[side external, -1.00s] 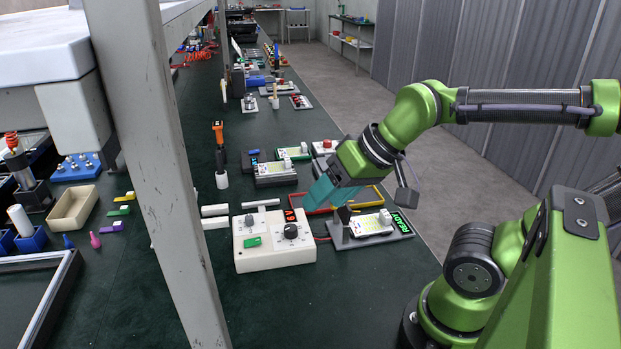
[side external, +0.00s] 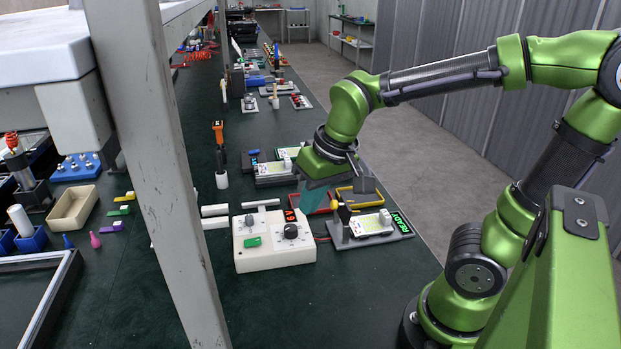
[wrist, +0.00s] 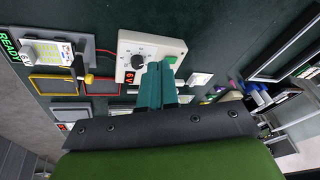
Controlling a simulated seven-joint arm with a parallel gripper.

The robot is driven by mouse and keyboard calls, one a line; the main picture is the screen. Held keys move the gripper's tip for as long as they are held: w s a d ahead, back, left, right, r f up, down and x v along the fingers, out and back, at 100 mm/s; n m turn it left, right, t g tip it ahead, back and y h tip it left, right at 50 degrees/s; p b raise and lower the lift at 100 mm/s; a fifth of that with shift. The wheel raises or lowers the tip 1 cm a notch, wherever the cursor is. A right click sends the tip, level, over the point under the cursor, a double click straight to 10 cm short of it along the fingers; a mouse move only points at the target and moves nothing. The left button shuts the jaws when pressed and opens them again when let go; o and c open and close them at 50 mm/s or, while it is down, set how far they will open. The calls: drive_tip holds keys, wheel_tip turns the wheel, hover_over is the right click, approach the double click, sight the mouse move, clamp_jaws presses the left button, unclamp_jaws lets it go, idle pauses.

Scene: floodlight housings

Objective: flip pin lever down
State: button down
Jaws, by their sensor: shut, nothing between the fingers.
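The pin lever (side external: 342,211), a dark arm with a yellow end, stands up at the left end of the grey fixture (side external: 345,243) with the READY display. In the wrist view the lever (wrist: 85,68) lies left of my fingers, apart from them. A pale floodlight housing (side external: 371,223) sits on the fixture. My gripper (side external: 316,226) has teal fingers that are together and empty. In the wrist view my gripper (wrist: 157,68) overlaps the edge of the white control box (wrist: 128,45); I cannot tell whether it touches.
The control box (side external: 272,260) has a black dial (side external: 291,231), a green switch (side external: 252,242) and a red display reading 6 V. Red and yellow trays (side external: 371,193) lie behind the fixture. The dark green bench in front of the box is clear.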

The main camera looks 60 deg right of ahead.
drive_tip(key=w+d+m+g+h, duration=0.4)
drive_tip(key=w+d+m+h, duration=0.2)
drive_tip(key=w+d+h, duration=0.1)
drive_tip(key=shift+w+f, duration=0.3)
drive_tip(key=shift+w, duration=0.5)
drive_tip(key=shift+d, duration=0.15)
drive_tip(key=x, duration=1)
drive_tip(key=shift+f, duration=0.2)
drive_tip(key=s+d, duration=0.1)
drive_tip(key=s+d+f, duration=0.1)
drive_tip(key=shift+s+d+f, duration=0.1)
drive_tip(key=shift+s+d, duration=0.15)
